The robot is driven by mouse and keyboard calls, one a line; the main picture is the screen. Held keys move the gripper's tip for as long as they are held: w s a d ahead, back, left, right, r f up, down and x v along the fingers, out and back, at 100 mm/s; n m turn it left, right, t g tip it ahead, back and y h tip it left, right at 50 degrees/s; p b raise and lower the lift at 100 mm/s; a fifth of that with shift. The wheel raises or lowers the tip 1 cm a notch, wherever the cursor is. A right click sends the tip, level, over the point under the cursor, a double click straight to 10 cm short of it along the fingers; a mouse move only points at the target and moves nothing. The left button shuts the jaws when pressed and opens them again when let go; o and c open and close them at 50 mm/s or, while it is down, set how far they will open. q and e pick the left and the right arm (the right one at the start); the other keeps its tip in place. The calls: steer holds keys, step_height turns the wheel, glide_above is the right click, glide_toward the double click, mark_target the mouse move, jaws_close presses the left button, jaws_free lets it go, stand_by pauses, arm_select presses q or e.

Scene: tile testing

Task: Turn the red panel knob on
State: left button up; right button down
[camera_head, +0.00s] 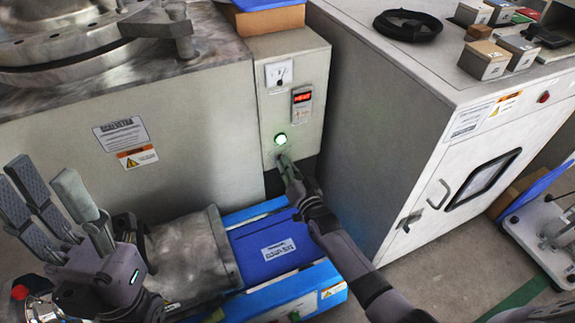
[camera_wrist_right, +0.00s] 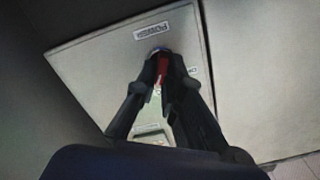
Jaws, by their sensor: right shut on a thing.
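The red panel knob (camera_wrist_right: 162,70) shows in the right wrist view between the fingers of my right gripper (camera_wrist_right: 163,62). The fingers are shut on it, and they cover most of it. In the head view my right gripper (camera_head: 284,162) is at the panel (camera_head: 299,61), just below a green lamp (camera_head: 280,139) that is lit. The knob is hidden behind it there. My left gripper (camera_head: 48,190) is open and empty at the lower left, away from the panel. The knob's exact angle is hard to tell.
The panel carries a dial gauge (camera_head: 279,73) and a red digital display (camera_head: 302,97). A grey cabinet (camera_head: 385,110) stands close on the right. A blue case (camera_head: 270,247) lies below the panel. A large metal machine (camera_head: 90,110) fills the left.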

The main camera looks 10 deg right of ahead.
steer(key=c, duration=1.7)
jaws_free()
steer(key=s+d, duration=0.2)
steer(key=s, duration=1)
steer(key=shift+d, duration=0.2)
steer(key=shift+w, duration=0.1)
